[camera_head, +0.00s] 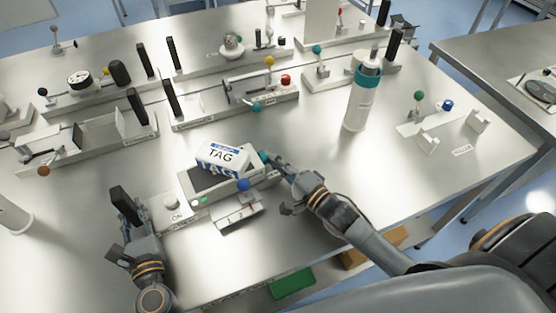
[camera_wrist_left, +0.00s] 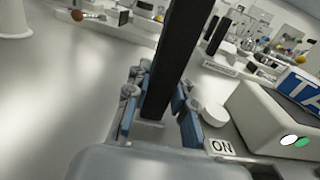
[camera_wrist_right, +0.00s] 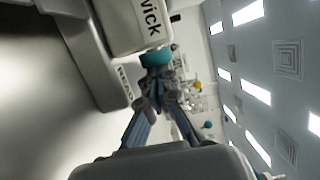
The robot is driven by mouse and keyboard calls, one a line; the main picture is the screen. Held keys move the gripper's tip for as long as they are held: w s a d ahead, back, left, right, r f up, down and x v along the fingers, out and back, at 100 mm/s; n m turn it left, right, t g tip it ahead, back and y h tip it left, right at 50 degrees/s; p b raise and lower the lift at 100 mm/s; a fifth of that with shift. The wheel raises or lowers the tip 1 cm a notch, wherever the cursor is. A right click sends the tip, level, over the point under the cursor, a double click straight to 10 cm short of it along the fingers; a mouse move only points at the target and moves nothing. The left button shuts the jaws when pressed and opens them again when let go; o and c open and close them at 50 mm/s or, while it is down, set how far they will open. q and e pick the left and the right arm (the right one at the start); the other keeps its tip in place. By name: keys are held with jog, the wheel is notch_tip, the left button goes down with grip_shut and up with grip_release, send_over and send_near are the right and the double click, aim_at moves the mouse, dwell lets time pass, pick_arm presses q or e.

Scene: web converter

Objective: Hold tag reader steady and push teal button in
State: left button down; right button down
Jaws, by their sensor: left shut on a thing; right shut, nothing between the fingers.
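The tag reader (camera_head: 194,183) is a pale box with a dark top, and a white and blue TAG block (camera_head: 222,157) sits tilted on it. Its teal button (camera_head: 263,156) is at the right end; it also shows in the right wrist view (camera_wrist_right: 156,57). My right gripper (camera_head: 270,161) is shut and empty, its fingertips (camera_wrist_right: 162,84) at the teal button, touching or nearly so. My left gripper (camera_head: 129,224) is shut on the upright black handle (camera_head: 122,203) left of the reader. The handle stands between the fingers in the left wrist view (camera_wrist_left: 174,55).
A white knob (camera_head: 171,201) by the ON label, a blue ball lever (camera_head: 243,185) and a 1-2 plate (camera_head: 238,213) sit close to the reader. A teal-banded bottle (camera_head: 359,105) stands behind right. Bare table lies right of my right gripper.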

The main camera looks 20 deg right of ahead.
pick_arm(q)
jog(key=shift+s+d+f, duration=0.1)
jog(key=shift+s+f, duration=0.1)
jog(key=shift+f, duration=0.4)
pick_arm(e)
jog(key=shift+d, duration=0.4)
jog(key=d, duration=0.3)
jog(key=shift+w+d, duration=0.15)
jog(key=shift+d, duration=0.1)
jog(key=v, duration=1)
jog(key=shift+a, duration=0.1)
pick_arm(q)
jog(key=shift+w+r, duration=0.1)
jog(key=shift+r, duration=0.25)
pick_arm(e)
jog(key=shift+r, duration=0.25)
pick_arm(q)
jog(key=c, duration=1.3)
grip_release()
jog(key=shift+o, duration=1.2)
jog(key=shift+r, duration=0.1)
pick_arm(e)
jog(key=shift+w, duration=0.1)
pick_arm(q)
jog(key=shift+w, duration=0.1)
jog(key=shift+r, duration=0.1)
jog(key=s, duration=0.8)
jog(key=s+d, duration=0.1)
jog(key=s, duration=0.3)
